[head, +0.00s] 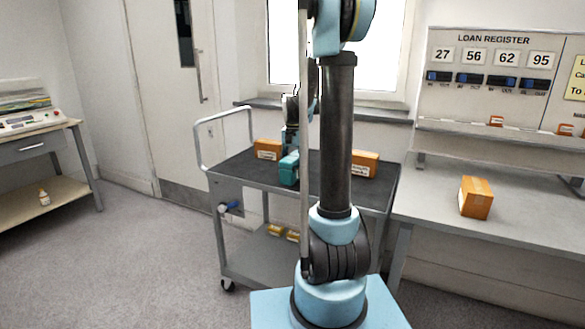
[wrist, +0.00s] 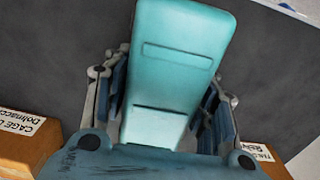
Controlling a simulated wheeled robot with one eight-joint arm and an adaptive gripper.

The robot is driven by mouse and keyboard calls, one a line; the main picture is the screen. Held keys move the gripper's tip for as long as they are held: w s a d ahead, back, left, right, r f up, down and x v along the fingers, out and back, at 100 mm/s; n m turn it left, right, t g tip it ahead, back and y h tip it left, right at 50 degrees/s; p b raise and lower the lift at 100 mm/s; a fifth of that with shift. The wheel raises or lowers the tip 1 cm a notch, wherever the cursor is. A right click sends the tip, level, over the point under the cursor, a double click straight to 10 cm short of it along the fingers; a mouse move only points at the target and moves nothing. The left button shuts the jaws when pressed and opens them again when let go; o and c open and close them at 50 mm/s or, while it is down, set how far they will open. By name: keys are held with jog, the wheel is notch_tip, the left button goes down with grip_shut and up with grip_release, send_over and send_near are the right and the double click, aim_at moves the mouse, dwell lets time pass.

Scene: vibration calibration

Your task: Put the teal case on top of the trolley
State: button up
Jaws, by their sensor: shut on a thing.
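The teal case (wrist: 180,60) fills the middle of the wrist view, between the two fingers of my gripper (wrist: 165,110). My gripper is shut on it. In the head view the teal case (head: 289,169) is at the lower end of my gripper (head: 291,150), over the dark top of the trolley (head: 232,170). It is between two orange boxes. I cannot tell whether the case touches the trolley top. My arm column hides part of the trolley's right half.
An orange box (head: 268,149) stands on the trolley's left rear, another (head: 364,165) on its right. Yellow items (head: 276,230) lie on the lower shelf. A grey bench (head: 430,195) with an orange box (head: 476,198) adjoins on the right. Floor at left is clear.

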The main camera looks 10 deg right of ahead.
jog(key=o, duration=1.4)
